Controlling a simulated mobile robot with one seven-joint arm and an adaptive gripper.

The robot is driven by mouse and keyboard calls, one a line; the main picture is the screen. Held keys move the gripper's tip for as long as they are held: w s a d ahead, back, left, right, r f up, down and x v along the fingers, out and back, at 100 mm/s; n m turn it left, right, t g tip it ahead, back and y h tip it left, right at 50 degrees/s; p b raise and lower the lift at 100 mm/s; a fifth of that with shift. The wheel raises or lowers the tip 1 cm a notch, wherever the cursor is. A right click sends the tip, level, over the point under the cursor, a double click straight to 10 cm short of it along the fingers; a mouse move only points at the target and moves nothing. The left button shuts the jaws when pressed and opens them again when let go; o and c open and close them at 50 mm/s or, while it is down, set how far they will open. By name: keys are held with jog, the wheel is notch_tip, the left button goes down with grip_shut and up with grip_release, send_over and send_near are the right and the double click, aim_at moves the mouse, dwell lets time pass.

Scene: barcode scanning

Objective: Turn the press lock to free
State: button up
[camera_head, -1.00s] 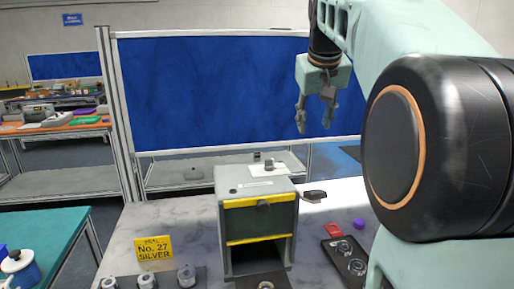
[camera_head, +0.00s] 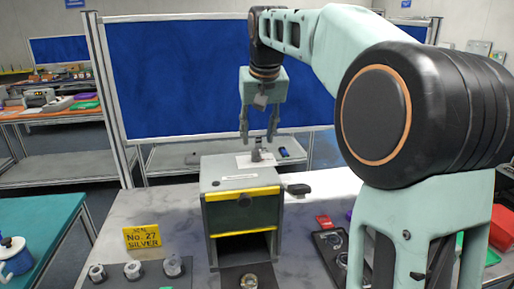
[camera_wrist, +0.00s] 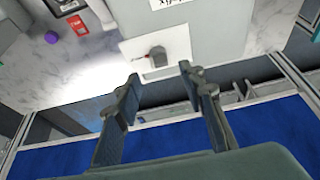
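The press (camera_head: 218,216) is a grey box with yellow strips and an open front, standing on the marble-look table. A small grey knob (camera_head: 256,155), which looks like the lock, stands on a white plate (camera_head: 243,162) at the back of the press. In the wrist view the knob (camera_wrist: 158,56) shows on its plate (camera_wrist: 178,40) with a small red mark at its left. My gripper (camera_head: 258,139) is open and empty, fingers pointing down above the knob. In the wrist view its fingertips (camera_wrist: 160,74) are spread on either side, short of the knob. I cannot tell any contact.
A black handle (camera_head: 298,189) sticks out at the press's right side. A yellow sign (camera_head: 142,238) reads "No. 27 SILVER". Several metal rings (camera_head: 132,270) lie front left. A dark tray (camera_head: 325,263) and a red piece (camera_head: 324,221) are on the right. A blue panel (camera_head: 180,80) stands behind.

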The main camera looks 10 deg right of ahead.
aim_at(257, 151)
jog(key=x, duration=0.5)
grip_shut()
